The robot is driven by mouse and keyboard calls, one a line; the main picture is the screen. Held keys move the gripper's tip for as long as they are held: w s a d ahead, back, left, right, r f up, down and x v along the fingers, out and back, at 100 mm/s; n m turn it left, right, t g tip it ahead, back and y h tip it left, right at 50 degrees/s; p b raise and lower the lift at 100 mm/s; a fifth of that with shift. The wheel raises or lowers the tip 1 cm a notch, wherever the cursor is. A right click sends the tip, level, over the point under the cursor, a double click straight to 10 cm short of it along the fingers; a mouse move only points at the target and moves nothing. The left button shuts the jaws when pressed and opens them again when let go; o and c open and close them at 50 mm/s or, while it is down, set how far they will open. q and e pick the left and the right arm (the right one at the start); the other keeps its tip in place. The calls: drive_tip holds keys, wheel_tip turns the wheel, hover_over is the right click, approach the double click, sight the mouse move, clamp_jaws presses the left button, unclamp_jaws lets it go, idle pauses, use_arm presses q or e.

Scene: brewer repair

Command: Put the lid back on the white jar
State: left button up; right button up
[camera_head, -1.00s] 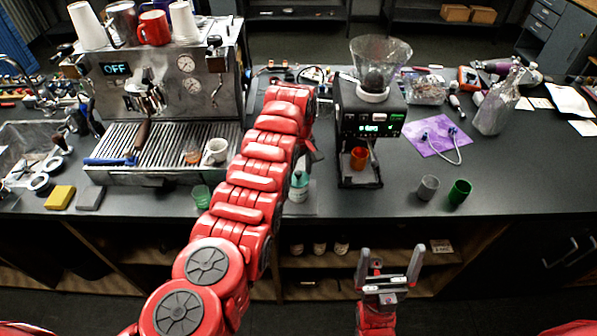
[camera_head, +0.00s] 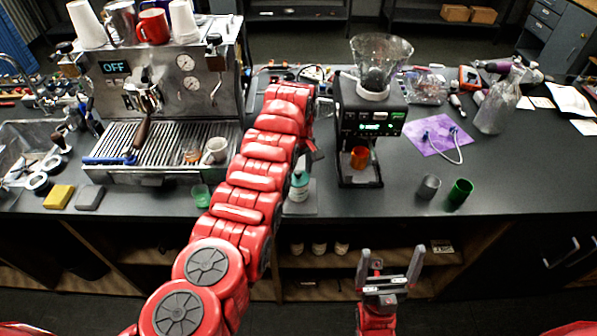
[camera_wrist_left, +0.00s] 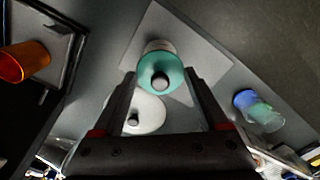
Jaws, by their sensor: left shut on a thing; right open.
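My right gripper (camera_head: 389,258) is open and empty in front of the counter.
A grinder (camera_head: 370,125) with an orange cup (camera_head: 359,157) stands right of the bottle, an espresso machine (camera_head: 165,95) left. A green cup (camera_head: 459,193) and grey cup (camera_head: 428,187) stand on the right. A small green cup (camera_head: 200,196) is left of my arm.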

use_arm(q)
drive_tip(key=shift+b, duration=0.35)
idle(0.4)
idle(0.3)
drive_tip(key=o, duration=1.2)
drive_tip(key=shift+r, duration=3.5)
clamp_jaws()
